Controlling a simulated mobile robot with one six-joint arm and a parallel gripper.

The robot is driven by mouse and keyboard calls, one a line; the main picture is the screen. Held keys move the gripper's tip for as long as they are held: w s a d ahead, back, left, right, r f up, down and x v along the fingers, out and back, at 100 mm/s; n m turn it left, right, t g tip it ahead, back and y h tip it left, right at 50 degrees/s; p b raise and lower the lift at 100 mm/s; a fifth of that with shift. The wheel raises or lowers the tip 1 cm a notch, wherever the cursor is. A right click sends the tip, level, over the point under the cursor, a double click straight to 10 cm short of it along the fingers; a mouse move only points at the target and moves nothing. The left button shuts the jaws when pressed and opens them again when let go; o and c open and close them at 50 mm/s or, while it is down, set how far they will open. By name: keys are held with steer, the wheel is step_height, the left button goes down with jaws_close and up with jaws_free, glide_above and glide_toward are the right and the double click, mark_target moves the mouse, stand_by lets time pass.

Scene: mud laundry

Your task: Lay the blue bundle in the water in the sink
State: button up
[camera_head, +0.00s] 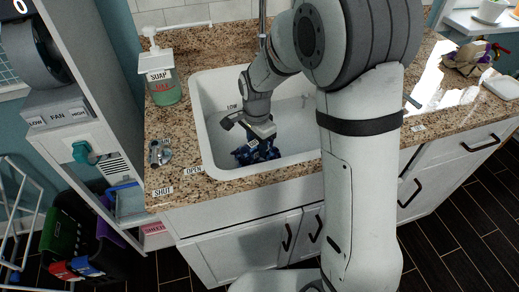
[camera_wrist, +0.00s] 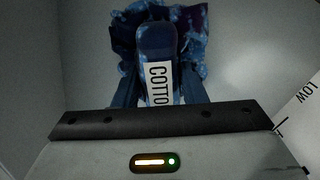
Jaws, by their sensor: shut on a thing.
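The blue bundle (camera_head: 257,152) is a crumpled dark and light blue cloth, low inside the white sink (camera_head: 213,156). My gripper (camera_head: 256,140) reaches down into the sink and is shut on the bundle. In the wrist view the bundle (camera_wrist: 205,42) fills the space beyond the fingers, and a white label reading "COTTO" (camera_wrist: 159,82) lies between them. I cannot tell whether the bundle touches the sink's bottom.
A soap dispenser (camera_head: 163,84) stands on the granite counter (camera_head: 170,128) left of the sink. A small metal item (camera_head: 159,152) lies in front of it. A faucet pipe (camera_head: 262,22) rises behind the sink.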

steer(key=shift+f, duration=1.3)
steer(key=shift+f, duration=0.15)
steer(key=o, duration=1)
step_height(320, 180, up, 12)
steer(key=shift+r+p, duration=0.2)
steer(key=shift+p, duration=0.35)
steer(key=s+d+r+n, duration=0.1)
steer(key=s+d+n, duration=0.2)
steer(key=s+d, duration=0.2)
steer(key=s+d+r+n+t, duration=0.1)
steer(key=s+d+r+n, duration=0.1)
steer(key=s+d+n, duration=0.2)
steer(key=s+d+r+n+t, duration=0.1)
steer(key=s+d+n, duration=0.2)
steer(key=s+d, duration=0.3)
steer(key=shift+s+r, duration=0.15)
steer(key=shift+s, duration=0.9)
steer(key=shift+s+r, duration=0.1)
steer(key=shift+s, duration=0.9)
